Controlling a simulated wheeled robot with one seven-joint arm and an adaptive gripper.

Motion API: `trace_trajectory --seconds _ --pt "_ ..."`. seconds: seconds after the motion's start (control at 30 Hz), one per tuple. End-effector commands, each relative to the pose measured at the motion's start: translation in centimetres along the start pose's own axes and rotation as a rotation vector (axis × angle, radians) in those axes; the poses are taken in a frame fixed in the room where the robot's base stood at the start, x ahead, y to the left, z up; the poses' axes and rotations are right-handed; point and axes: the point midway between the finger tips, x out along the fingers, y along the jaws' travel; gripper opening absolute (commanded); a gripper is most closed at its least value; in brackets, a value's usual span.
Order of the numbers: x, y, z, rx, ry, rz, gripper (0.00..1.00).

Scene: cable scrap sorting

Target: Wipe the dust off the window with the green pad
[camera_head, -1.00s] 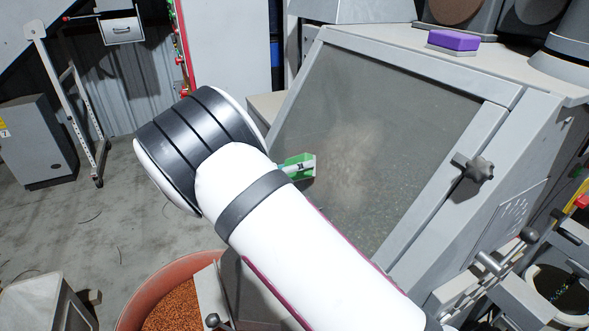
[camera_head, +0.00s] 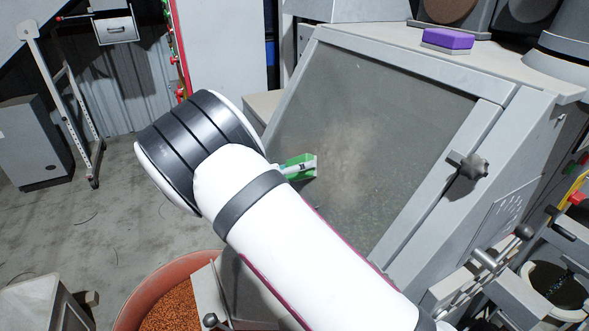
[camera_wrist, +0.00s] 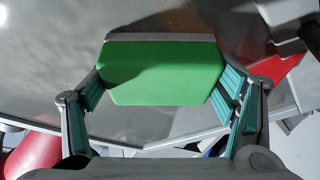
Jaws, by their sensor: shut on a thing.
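The green pad (camera_wrist: 160,72) is held between the two fingers of my gripper (camera_wrist: 162,88) in the wrist view, with a grey strip along its far edge. In the head view the pad (camera_head: 306,168) shows just past my arm, in front of the slanted window (camera_head: 400,110). My gripper is mostly hidden behind my arm there. A tan dust patch (camera_head: 345,165) lies on the window's middle, just right of the pad. I cannot tell whether the pad touches the glass.
A grey frame (camera_head: 420,65) surrounds the window, with a dark knob (camera_head: 474,166) on its right side. A purple block (camera_head: 447,39) sits on the ledge above. A reddish tub of orange granules (camera_head: 175,305) stands below my arm.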

Motion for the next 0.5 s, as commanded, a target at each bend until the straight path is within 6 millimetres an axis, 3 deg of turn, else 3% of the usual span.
trace_trajectory --seconds 0.5 --pt "-0.6 1.5 1.1 -0.002 0.000 0.000 0.56"
